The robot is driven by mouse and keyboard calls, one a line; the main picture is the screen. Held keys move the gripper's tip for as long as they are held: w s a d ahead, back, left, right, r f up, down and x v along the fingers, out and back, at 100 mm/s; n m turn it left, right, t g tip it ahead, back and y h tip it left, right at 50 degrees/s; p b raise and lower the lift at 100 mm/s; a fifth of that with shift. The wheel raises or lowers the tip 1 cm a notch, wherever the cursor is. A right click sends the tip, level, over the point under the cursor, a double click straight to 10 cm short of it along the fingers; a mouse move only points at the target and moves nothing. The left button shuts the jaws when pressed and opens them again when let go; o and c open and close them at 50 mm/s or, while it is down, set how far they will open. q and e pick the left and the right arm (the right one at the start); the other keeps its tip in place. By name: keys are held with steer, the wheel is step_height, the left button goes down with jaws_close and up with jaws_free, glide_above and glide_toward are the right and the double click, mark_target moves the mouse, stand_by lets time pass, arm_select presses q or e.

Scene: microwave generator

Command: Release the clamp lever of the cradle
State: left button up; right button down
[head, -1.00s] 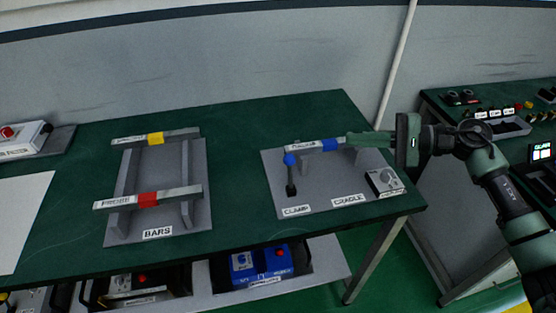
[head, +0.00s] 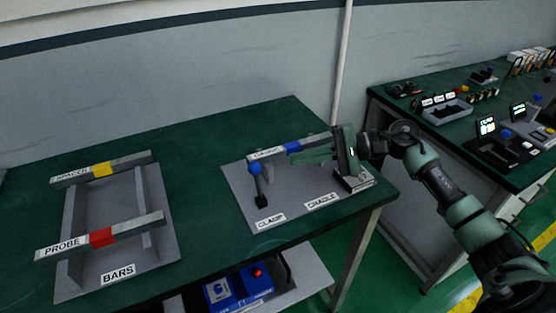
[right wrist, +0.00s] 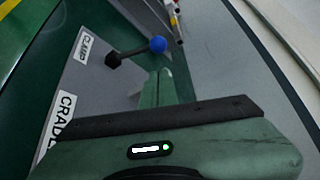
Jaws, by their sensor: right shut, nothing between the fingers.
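The clamp lever (head: 257,185) stands upright at the front left of the cradle plate (head: 291,217), by the CLAMP label. It is a dark stem with a blue ball knob, and it also shows in the right wrist view (right wrist: 137,52). A grey bar with a blue band (head: 293,147) lies across the cradle behind it. My right gripper (head: 294,160) is shut and empty, pointing left over the cradle, its fingertips to the right of the knob and apart from it. Its closed fingertips (right wrist: 160,73) also show in the right wrist view. My left gripper is not in view.
The BARS rack (head: 162,257) on the left of the green table (head: 205,150) holds a yellow-banded bar (head: 102,169) and a red-banded bar (head: 101,237). A small grey box (head: 353,181) sits at the cradle's right. A second bench (head: 433,107) stands at the right.

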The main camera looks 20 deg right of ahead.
mark_target(258, 181)
steer(key=p+x, duration=0.3)
steer(key=x, duration=0.5)
steer(key=shift+w+a+r+p, duration=0.1)
steer(key=shift+a+p, duration=0.1)
steer(key=shift+p, duration=0.1)
steer(key=shift+w+a+f, duration=0.2)
steer(key=shift+a+f, duration=0.05)
steer(key=shift+a, duration=0.2)
